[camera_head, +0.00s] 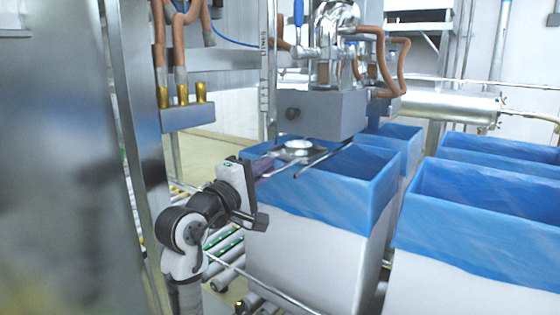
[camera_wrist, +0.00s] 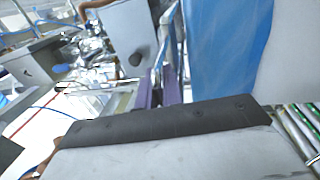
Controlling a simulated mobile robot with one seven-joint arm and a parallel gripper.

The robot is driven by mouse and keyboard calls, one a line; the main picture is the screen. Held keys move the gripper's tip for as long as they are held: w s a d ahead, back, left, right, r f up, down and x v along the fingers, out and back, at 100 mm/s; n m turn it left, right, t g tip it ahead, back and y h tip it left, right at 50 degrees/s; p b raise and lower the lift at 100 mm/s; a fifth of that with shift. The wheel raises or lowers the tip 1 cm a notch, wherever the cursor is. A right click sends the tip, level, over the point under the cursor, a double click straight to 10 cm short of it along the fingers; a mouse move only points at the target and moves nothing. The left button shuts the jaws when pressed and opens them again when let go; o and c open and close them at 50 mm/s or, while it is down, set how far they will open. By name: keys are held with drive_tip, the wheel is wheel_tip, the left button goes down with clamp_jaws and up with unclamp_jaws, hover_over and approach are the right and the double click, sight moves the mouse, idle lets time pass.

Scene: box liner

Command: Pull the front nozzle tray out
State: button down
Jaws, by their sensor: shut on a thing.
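The front nozzle tray (camera_head: 296,155) is a small metal tray on thin rods, under the grey nozzle block (camera_head: 322,115) and over the blue-lined box (camera_head: 310,235). A round white shape shows on it. My gripper (camera_head: 264,165) reaches in from the left and meets the tray's near left end. In the wrist view my gripper's purple fingers (camera_wrist: 159,90) are closed around a thin metal part at the tray's end. The exact contact is small and partly hidden by the gripper body.
More blue-lined boxes (camera_head: 485,215) stand at the right. Rollers (camera_head: 225,262) run below at the left of the near box. A steel post (camera_head: 145,160) stands close to my arm. Brown hoses (camera_head: 382,55) hang above the nozzle block.

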drive_tip(key=shift+r+v, duration=0.15)
drive_tip(key=shift+v, duration=0.95)
drive_tip(key=shift+r+v, duration=0.2)
drive_tip(key=shift+v, duration=0.9)
drive_tip(key=c, duration=1.5)
unclamp_jaws()
drive_tip(key=shift+c, duration=0.2)
drive_tip(key=b+v, duration=0.3)
drive_tip(key=v, duration=1)
drive_tip(key=shift+s+a, duration=0.15)
drive_tip(key=shift+s, duration=0.2)
drive_tip(key=shift+f, duration=0.15)
